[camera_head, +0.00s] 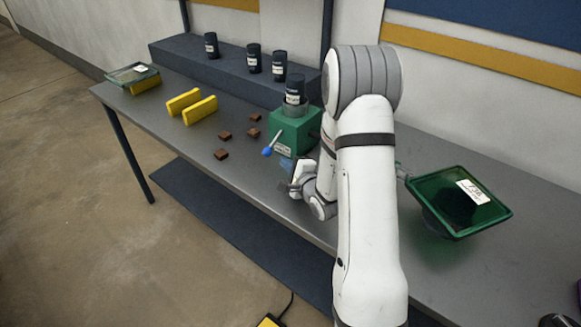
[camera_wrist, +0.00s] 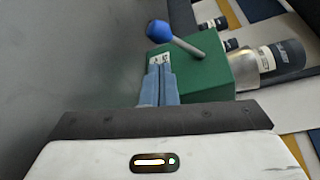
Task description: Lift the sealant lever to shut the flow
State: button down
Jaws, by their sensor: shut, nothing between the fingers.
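The sealant lever is a metal rod with a blue ball knob (camera_head: 267,152) on the front of a green dispenser box (camera_head: 291,133). In the head view the rod slants down to the left, knob at its lower end. In the wrist view the knob (camera_wrist: 159,31) and rod stand just beyond my fingertips. A dark labelled canister (camera_head: 295,88) sits on top of the box. My gripper (camera_head: 287,181) is low in front of the box, below the knob. In the wrist view its blue fingers (camera_wrist: 159,78) are shut with nothing between them, apart from the lever.
Several brown blocks (camera_head: 222,154) and two yellow blocks (camera_head: 199,110) lie left of the dispenser. Dark canisters (camera_head: 253,58) stand on the raised shelf behind. A green tray with a label (camera_head: 483,214) is at the right. The bench front at left is clear.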

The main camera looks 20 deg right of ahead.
aim_at(273, 142)
jog(key=shift+p+x, duration=0.4)
jog(key=shift+x, duration=1.85)
